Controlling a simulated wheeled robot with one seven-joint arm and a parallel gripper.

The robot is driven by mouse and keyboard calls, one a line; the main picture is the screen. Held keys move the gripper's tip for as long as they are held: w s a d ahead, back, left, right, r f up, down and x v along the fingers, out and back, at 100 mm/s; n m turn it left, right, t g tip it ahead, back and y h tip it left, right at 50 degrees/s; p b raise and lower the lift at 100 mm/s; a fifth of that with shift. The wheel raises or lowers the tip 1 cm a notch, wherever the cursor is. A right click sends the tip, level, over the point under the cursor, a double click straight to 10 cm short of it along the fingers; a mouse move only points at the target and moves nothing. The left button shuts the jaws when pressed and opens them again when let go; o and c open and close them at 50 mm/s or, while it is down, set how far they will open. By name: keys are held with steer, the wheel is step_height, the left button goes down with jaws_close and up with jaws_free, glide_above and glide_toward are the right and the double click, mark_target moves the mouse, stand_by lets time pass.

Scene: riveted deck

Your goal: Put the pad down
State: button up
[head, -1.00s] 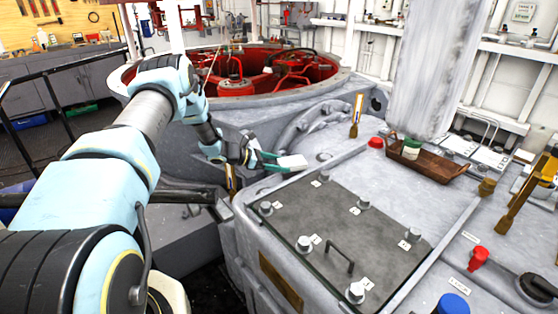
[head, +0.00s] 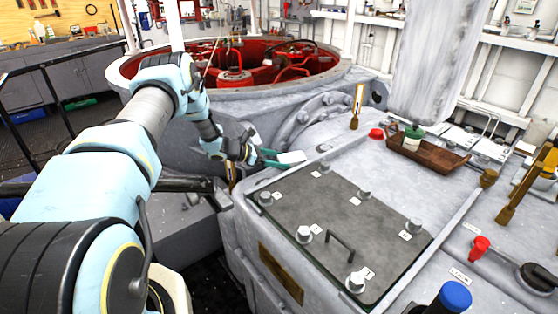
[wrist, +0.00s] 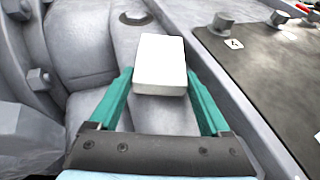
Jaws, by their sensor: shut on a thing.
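The pad is a small white block; it shows in the head view (head: 291,157) and in the wrist view (wrist: 160,66). My gripper (head: 270,157) has teal fingers, one on each side of the pad in the wrist view (wrist: 158,82), and is shut on it. The pad sticks out beyond the fingertips. It is over the grey deck casting, just beyond the far left corner of the dark bolted plate (head: 340,225). I cannot tell whether its underside touches the deck.
Bolts (head: 324,166) with small white tags stand around the plate, which has a handle (head: 341,240). A brown tray (head: 440,162) holding a green-and-white jar (head: 412,138) lies to the right. A brush (head: 356,108) stands behind. Bare grey deck lies between plate and tray.

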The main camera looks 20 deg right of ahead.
steer(key=shift+f+b, duration=0.3)
steer(key=shift+f, duration=0.05)
steer(key=o, duration=1.3)
